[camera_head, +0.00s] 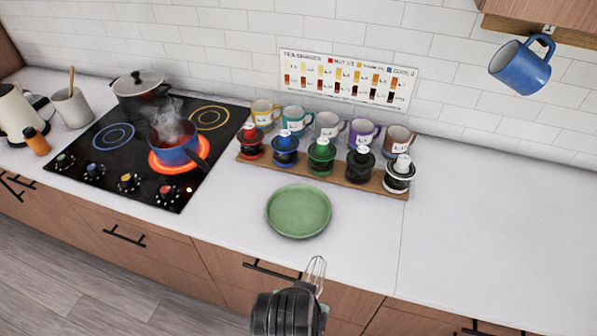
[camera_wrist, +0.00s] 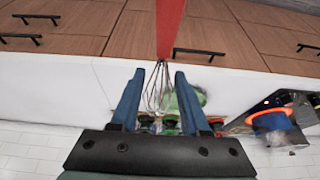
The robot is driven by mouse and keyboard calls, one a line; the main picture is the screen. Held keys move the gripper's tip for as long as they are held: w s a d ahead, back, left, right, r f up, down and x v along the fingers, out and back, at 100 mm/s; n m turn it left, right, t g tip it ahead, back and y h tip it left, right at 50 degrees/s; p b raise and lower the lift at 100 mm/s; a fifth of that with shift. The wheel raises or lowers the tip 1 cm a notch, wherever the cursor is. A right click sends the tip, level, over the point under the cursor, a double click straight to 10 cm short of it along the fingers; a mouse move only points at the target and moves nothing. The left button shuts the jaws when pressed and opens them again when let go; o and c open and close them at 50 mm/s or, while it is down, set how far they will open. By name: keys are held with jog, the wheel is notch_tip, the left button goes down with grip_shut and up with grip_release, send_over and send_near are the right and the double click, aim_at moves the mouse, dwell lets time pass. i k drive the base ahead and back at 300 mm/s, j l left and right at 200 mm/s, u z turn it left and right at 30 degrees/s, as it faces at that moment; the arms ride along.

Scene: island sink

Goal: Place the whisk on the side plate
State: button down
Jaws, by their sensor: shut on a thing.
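The green side plate (camera_head: 298,211) lies flat and empty on the white counter, near the front edge. The whisk (camera_head: 316,270) shows its wire loops just beyond my gripper (camera_head: 306,290), at the counter's front edge in the head view. In the wrist view the whisk's red handle (camera_wrist: 168,25) runs to the top edge, and its wires lie between the blue fingers of my gripper (camera_wrist: 160,76). My gripper is shut on the whisk. The plate (camera_wrist: 187,98) shows partly behind the wires and right finger. The exact grip point is unclear.
A steaming blue pot (camera_head: 175,150) sits on a glowing burner of the black cooktop (camera_head: 140,205) at left. A blue mug (camera_head: 522,68) hangs at upper right. The right counter is clear.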

aim_at(298, 211)
jog(key=i, duration=1.1)
